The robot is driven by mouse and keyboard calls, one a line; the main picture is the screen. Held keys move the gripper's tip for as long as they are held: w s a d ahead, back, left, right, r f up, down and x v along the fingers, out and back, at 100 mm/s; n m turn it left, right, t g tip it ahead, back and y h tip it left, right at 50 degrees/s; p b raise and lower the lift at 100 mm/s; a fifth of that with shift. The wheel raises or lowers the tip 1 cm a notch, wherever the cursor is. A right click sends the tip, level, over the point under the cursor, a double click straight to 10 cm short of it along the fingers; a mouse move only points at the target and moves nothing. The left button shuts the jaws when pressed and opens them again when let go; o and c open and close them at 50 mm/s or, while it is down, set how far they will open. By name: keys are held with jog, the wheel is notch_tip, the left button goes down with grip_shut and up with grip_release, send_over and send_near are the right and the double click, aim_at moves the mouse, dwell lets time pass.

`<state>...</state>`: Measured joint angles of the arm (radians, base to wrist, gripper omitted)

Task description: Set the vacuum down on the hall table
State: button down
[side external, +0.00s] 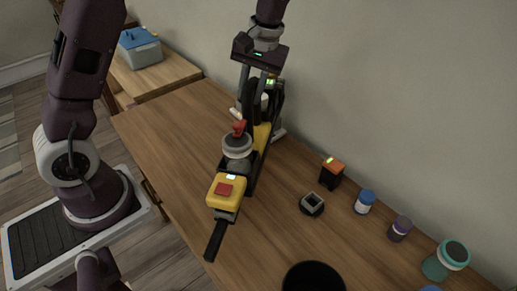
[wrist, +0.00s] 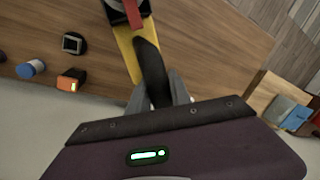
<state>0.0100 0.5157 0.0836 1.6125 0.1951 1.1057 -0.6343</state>
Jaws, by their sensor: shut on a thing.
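The vacuum (side external: 227,191) is a long yellow and black handheld device with a red button and a grey round part. In the side external view it is over the middle of the wooden table (side external: 170,125), its black nozzle end pointing to the lower left. My gripper (side external: 262,104) is shut on its black handle at the far end. The wrist view shows the grey fingers of my gripper (wrist: 158,92) on either side of the black handle, with the yellow body of the vacuum (wrist: 124,45) beyond. I cannot tell whether the vacuum touches the tabletop.
An orange-and-black box (side external: 331,173), a dark square item (side external: 312,204), a blue-lidded jar (side external: 364,202), a purple-lidded jar (side external: 400,229) and a teal jar (side external: 446,260) line the wall side. A blue-lidded container (side external: 140,48) stands on a lighter surface behind. The table's left part is clear.

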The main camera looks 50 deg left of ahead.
jog(key=s+d+f+m, duration=0.1)
jog(key=d+f+m, duration=0.1)
jog(key=d, duration=0.1)
jog(key=s+d+f+m+t, duration=0.1)
jog(key=d+f+m, duration=0.1)
jog(key=d, duration=0.1)
jog(key=s+d+f+m, duration=0.2)
jog(key=d, duration=0.1)
jog(key=shift+f+m, duration=0.35)
jog(key=shift+m, duration=0.05)
jog(key=a, duration=0.6)
jog(key=shift+a, duration=0.35)
jog(key=s+a+r, duration=0.1)
jog(key=a+r, duration=0.1)
jog(key=shift+s+a+r+t, duration=0.1)
jog(key=shift+s+r+t, duration=0.3)
jog(key=shift+s+d+x, duration=0.1)
jog(key=shift+d+x, duration=0.1)
jog(key=shift+x, duration=0.85)
jog(key=shift+s+d+x, duration=0.15)
jog(key=shift+x, duration=0.9)
jog(key=shift+s+d+x, duration=0.1)
jog(key=shift+d+x, duration=0.1)
jog(key=shift+x, duration=0.9)
jog(key=shift+f, duration=0.6)
jog(key=c, duration=1.1)
grip_release()
